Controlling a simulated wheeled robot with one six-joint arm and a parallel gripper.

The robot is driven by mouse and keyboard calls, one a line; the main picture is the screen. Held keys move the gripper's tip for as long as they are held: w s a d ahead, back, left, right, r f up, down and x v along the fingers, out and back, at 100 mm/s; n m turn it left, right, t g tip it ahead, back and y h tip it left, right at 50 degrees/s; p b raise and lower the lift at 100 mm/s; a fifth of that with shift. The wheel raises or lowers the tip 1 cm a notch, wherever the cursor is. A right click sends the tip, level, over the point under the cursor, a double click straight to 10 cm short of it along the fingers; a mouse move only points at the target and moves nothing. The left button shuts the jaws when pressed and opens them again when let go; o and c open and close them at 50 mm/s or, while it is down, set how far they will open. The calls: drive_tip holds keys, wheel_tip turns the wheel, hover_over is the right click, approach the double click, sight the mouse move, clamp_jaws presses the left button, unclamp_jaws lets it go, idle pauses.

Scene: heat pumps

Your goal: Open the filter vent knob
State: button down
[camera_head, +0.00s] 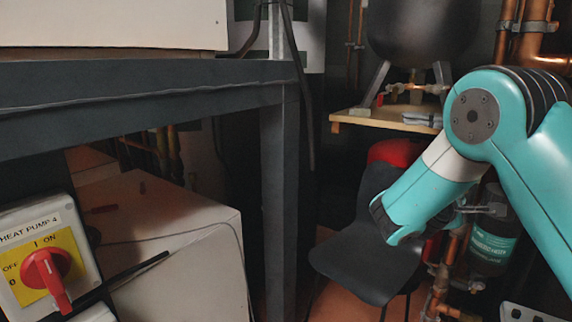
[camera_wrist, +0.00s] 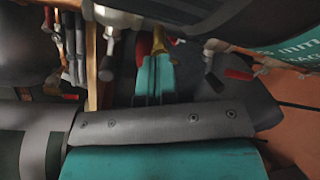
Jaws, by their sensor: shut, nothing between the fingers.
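My gripper (camera_head: 484,209) shows small and grey at the end of my teal arm in the head view, partly hidden behind the wrist. It is shut and holds nothing. It lies in front of copper pipework, near a dark cylinder with a teal label (camera_head: 493,245). In the wrist view, a red handle (camera_wrist: 239,74) stands beside a metal valve at the right. Another red and yellow fitting (camera_wrist: 165,47) shows near the top middle. I cannot tell which of these fittings is the filter vent knob. No contact between my gripper and a knob is visible.
A black chair (camera_head: 368,245) stands below my arm. A wooden shelf (camera_head: 390,122) carries a dark tank (camera_head: 422,30). A dark metal frame (camera_head: 282,200) stands at the middle. The heat pump 4 switch (camera_head: 45,270) is at the lower left. Copper pipes (camera_head: 440,290) run at the lower right.

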drive_tip(key=shift+w+d+r+p, duration=0.15)
drive_tip(key=shift+r+p, duration=0.25)
drive_tip(key=shift+p, duration=0.45)
drive_tip(key=shift+w+d+r+p, duration=0.15)
drive_tip(key=shift+r+p, duration=0.2)
drive_tip(key=shift+p, duration=0.5)
idle(0.4)
drive_tip(key=shift+s+r, duration=0.1)
drive_tip(key=shift+s, duration=0.05)
drive_tip(key=v, duration=0.5)
drive_tip(key=shift+a+f, duration=0.65)
drive_tip(key=shift+a, duration=0.05)
drive_tip(key=shift+w+r+p, duration=0.1)
drive_tip(key=shift+w+p, duration=0.1)
drive_tip(key=shift+p, duration=0.1)
